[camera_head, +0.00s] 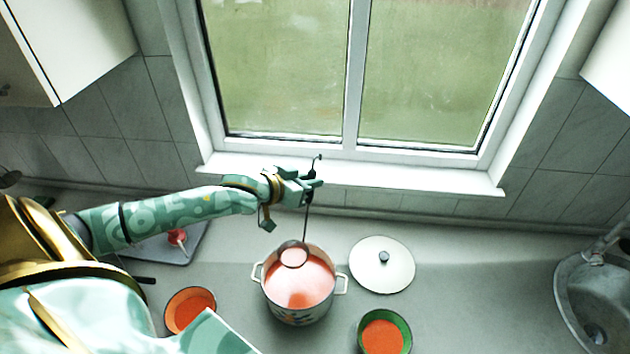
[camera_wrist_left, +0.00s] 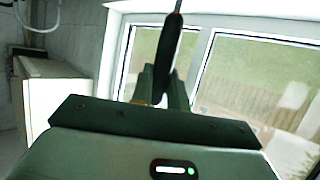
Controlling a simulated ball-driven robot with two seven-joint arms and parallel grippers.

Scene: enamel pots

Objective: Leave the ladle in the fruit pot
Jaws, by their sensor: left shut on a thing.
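The fruit pot (camera_head: 299,313) is a pale enamel pot with two side handles and a painted pattern on its front, holding orange-red soup. My left gripper (camera_head: 312,188) is above and behind it, shut on the dark handle of the ladle (camera_head: 305,222). The ladle hangs nearly upright, its round bowl (camera_head: 293,255) over the back part of the pot's opening. I cannot tell whether the bowl touches the soup. In the left wrist view the handle (camera_wrist_left: 169,55) stands between the fingers. My right gripper is not in view.
A green bowl (camera_head: 406,327) and an orange bowl (camera_head: 190,306) with red contents stand in front. A sink (camera_head: 590,300) is at far right. The window sill (camera_head: 400,177) runs behind.

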